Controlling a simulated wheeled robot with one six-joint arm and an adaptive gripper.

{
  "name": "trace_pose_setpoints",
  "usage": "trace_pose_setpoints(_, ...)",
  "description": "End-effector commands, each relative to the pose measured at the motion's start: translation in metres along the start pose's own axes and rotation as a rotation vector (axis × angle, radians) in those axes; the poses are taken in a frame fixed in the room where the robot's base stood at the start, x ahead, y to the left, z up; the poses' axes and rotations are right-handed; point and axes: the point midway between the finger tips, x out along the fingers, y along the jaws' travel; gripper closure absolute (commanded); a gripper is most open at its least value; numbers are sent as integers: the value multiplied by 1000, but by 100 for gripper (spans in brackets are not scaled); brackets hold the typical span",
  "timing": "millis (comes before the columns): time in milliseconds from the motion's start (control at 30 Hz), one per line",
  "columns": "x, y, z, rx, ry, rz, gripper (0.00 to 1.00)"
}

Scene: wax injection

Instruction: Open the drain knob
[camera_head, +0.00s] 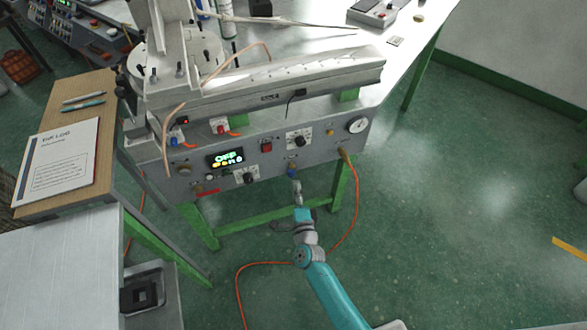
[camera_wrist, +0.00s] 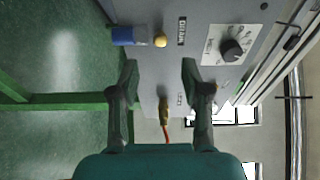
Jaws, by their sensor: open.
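The front panel of the machine carries a blue knob (camera_head: 291,172) with a small brass part, low on its face; I take it for the drain knob. My gripper (camera_head: 297,187) is just below the blue knob in the head view. In the wrist view my gripper (camera_wrist: 160,75) is open, with nothing between its fingers; the knob is beyond and left of the gap.
A dial knob (camera_wrist: 233,48) sits on a white plate, also seen in the head view (camera_head: 300,141). A brass fitting (camera_wrist: 165,110) with an orange hose (camera_head: 355,205) is close to my fingers. Green table legs (camera_head: 339,190) stand below the panel.

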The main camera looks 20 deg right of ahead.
Motion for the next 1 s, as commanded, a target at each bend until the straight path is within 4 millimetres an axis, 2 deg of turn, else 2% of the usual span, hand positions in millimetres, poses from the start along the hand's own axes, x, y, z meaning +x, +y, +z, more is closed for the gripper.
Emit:
trace_pose_setpoints(200, 41, -2, -1, 0, 2, -2, 53)
trace_pose_setpoints(500, 79, -1, -1, -1, 1, -1, 53)
trace_pose_setpoints(700, 88, -1, 0, -1, 0, -1, 53)
trace_pose_setpoints(967, 88, 0, 0, -1, 0, 0, 53)
trace_pose_setpoints(1000, 88, 0, 0, -1, 0, 0, 60)
